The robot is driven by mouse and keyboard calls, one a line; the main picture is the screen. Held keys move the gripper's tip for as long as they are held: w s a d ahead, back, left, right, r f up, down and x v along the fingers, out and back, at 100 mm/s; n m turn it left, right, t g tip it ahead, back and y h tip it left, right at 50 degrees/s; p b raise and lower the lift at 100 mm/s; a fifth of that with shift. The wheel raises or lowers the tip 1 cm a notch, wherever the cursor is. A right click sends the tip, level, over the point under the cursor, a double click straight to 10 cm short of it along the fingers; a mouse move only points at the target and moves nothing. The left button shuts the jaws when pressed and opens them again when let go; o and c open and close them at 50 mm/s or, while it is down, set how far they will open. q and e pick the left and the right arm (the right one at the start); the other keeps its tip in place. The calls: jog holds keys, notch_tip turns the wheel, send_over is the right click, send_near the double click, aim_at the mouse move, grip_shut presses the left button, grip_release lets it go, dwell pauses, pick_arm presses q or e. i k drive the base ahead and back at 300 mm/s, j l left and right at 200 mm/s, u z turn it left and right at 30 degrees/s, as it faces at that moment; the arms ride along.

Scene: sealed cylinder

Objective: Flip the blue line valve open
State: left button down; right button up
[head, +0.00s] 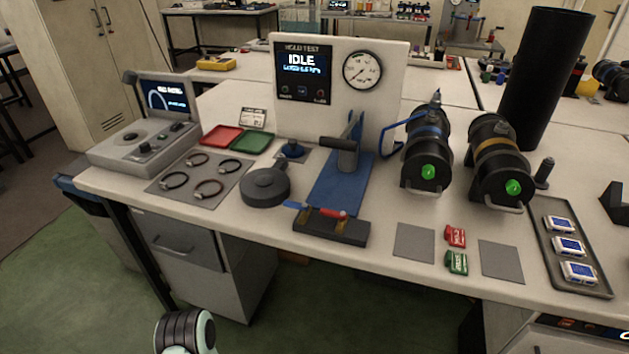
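A blue line (394,134) runs as a bent tube to the top of a black cylinder with a blue band (427,148), which lies on the bench right of the test panel. A small fitting (437,98) stands on top of this cylinder. I cannot make out clearly which part is the valve or how its handle is set. A green round light or cap (428,171) is on the cylinder's front end. No gripper fingers show; neither gripper is in view.
A second, yellow-banded cylinder (498,158) lies to the right, near a tall black tube (539,75). The hold test panel (338,85) reads IDLE. A blue clamp stand (343,172) and a black block with a red-and-blue tool (331,225) stand left. Grey mats (414,244) lie in front.

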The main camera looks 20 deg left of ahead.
aim_at(304, 206)
jog(key=j+z, duration=0.25)
jog(key=j, duration=0.25)
jog(key=k+j+z, duration=0.2)
jog(key=j, duration=0.3)
jog(key=k+j, duration=0.1)
jog(key=j, duration=0.4)
jog(key=k+j+z, duration=0.1)
jog(key=j, duration=0.4)
